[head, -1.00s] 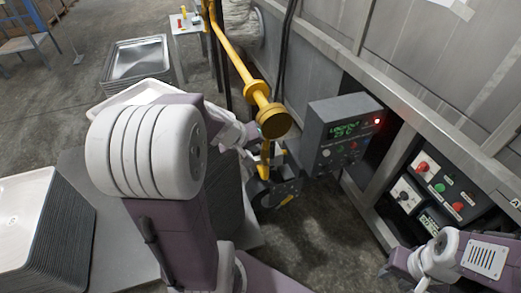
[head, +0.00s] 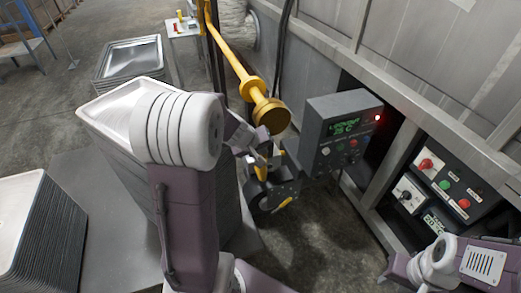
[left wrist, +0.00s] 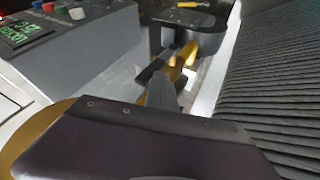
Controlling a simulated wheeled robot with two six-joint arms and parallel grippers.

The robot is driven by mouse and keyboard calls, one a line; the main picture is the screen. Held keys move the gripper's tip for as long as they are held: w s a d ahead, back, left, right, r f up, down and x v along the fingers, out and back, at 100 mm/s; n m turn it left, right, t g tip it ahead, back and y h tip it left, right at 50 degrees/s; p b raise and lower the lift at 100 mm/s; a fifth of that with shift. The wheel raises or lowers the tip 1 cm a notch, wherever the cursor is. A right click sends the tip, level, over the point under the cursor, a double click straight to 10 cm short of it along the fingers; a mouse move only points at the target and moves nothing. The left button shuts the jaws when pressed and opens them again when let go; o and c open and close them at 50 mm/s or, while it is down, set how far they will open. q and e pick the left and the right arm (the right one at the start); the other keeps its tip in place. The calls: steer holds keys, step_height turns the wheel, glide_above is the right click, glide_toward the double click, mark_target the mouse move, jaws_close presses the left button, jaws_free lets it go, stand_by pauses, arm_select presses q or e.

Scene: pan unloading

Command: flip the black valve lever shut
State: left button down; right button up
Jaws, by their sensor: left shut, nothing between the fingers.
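The yellow pipe (head: 232,57) ends in a round yellow flange (head: 272,113), and the flange's edge also shows in the left wrist view (left wrist: 28,135). My left gripper (head: 262,174) is shut and empty, below the flange beside yellow parts low on the machine; it shows in the left wrist view (left wrist: 163,88) close to these yellow parts (left wrist: 180,60). A short dark bar there (left wrist: 152,70) may be the black valve lever, but I cannot tell it clearly or whether the gripper touches it. My arm partly hides this spot. My right gripper is out of view.
A grey control box (head: 340,135) with a green display stands just right of the left gripper. A tall stack of trays (head: 110,110) is at the left, its ridged side close to the gripper. Another tray stack (head: 30,215) stands further left. Floor is clear below the box.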

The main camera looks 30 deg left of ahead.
arm_select(q)
steer(key=shift+w+d+r+p, duration=0.15)
steer(key=shift+w+d, duration=0.35)
steer(key=shift+w, duration=0.1)
steer(key=shift+w+d+r+p, duration=0.15)
steer(key=shift+w+d, duration=0.35)
steer(key=shift+w, duration=0.05)
steer(key=shift+w+d, duration=0.3)
steer(key=shift+w, duration=0.05)
steer(key=p, duration=0.4)
glide_toward(272, 146)
steer(key=shift+w+d+f, duration=0.1)
steer(key=shift+w+d, duration=0.15)
steer(key=shift+w, duration=0.05)
